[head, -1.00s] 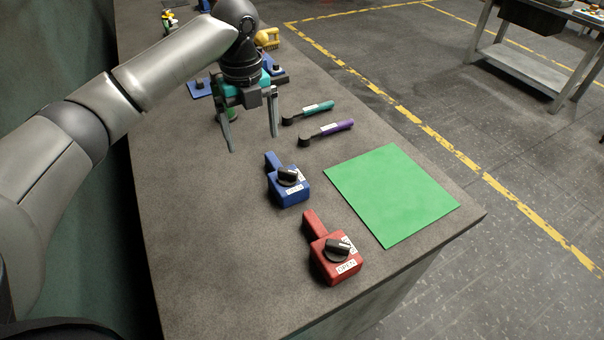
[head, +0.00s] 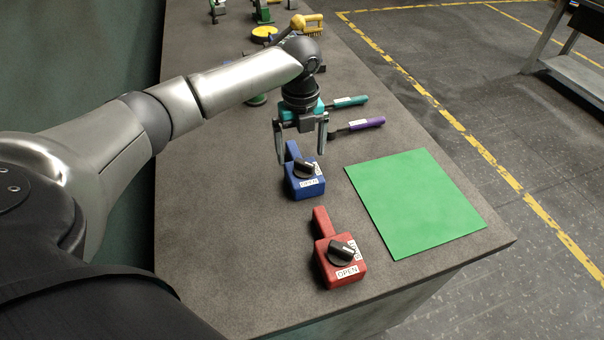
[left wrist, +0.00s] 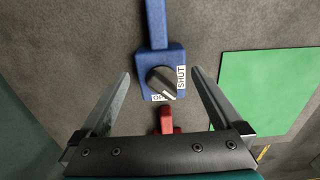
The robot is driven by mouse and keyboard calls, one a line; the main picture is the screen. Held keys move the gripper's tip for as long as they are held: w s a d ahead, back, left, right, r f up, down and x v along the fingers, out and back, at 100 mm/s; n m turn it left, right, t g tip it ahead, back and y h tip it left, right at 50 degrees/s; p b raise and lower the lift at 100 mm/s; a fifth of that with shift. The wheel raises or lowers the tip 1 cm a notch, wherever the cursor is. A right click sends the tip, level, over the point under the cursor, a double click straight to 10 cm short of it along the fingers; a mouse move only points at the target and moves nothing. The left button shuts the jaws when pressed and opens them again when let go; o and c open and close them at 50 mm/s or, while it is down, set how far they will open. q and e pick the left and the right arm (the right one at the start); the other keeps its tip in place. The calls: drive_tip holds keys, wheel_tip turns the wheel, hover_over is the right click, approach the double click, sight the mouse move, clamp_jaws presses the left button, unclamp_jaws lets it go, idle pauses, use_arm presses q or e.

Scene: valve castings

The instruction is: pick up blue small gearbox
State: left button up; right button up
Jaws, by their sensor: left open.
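The blue small gearbox (head: 304,185) sits on the dark worktop, with a black knob, white labels and a blue stem pointing away from me. My left gripper (head: 302,158) is open and empty, pointing down above its stem end. In the left wrist view the blue gearbox (left wrist: 159,72) lies ahead, between the lines of the two open fingers (left wrist: 160,80), with "SHUT" and a partly hidden label showing. No contact shows. My right gripper is not in view.
A red gearbox (head: 341,265) of the same form stands nearer me. A green mat (head: 415,203) lies to the right. Purple (head: 360,125) and teal (head: 350,101) handled tools lie behind. A yellow-handled brush (head: 305,22) and other parts stand farther back.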

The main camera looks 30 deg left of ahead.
sight(302, 166)
use_arm(q)
wheel_tip(302, 166, down, 5)
drive_tip(key=shift+s+d+f+b, duration=0.1)
drive_tip(key=shift+d+f+b, duration=0.05)
drive_tip(key=shift+b, duration=0.4)
drive_tip(key=c, duration=1.6)
